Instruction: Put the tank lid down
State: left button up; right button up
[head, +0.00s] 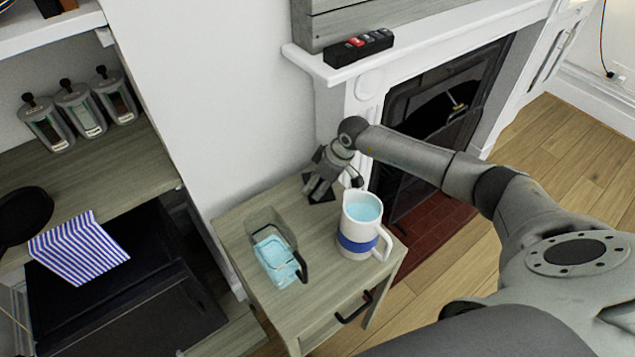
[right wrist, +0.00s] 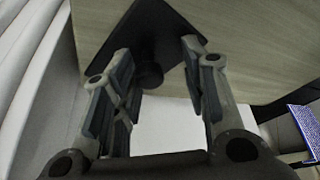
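The black tank lid (head: 325,194) lies on the top of the small wooden cabinet (head: 310,290), near its back corner by the fireplace. In the right wrist view the lid (right wrist: 168,30) is a dark flat plate with a round knob (right wrist: 149,76). My right gripper (head: 318,186) is over the lid, partly hiding it. In the right wrist view its fingers (right wrist: 157,62) stand apart on both sides of the knob, with gaps showing. A clear tank (head: 268,225) with a dark handle and blue water stands open on the cabinet. My left gripper is not in view.
A white jug (head: 352,226) with a blue band, full of water, stands right of the tank, close to my right gripper. The wall and white mantel (head: 425,37) rise behind. A striped cloth (head: 78,248) and dark pan (head: 22,214) are at left.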

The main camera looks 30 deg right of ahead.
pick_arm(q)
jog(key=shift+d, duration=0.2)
pick_arm(e)
jog(key=shift+r, duration=0.3)
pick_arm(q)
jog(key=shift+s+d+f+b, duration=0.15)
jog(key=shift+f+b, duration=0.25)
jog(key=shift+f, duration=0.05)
pick_arm(e)
jog(key=v, duration=1.1)
jog(key=shift+s+r, duration=0.15)
jog(key=shift+r, duration=0.2)
jog(key=shift+d+f, duration=0.1)
jog(key=shift+d, duration=0.05)
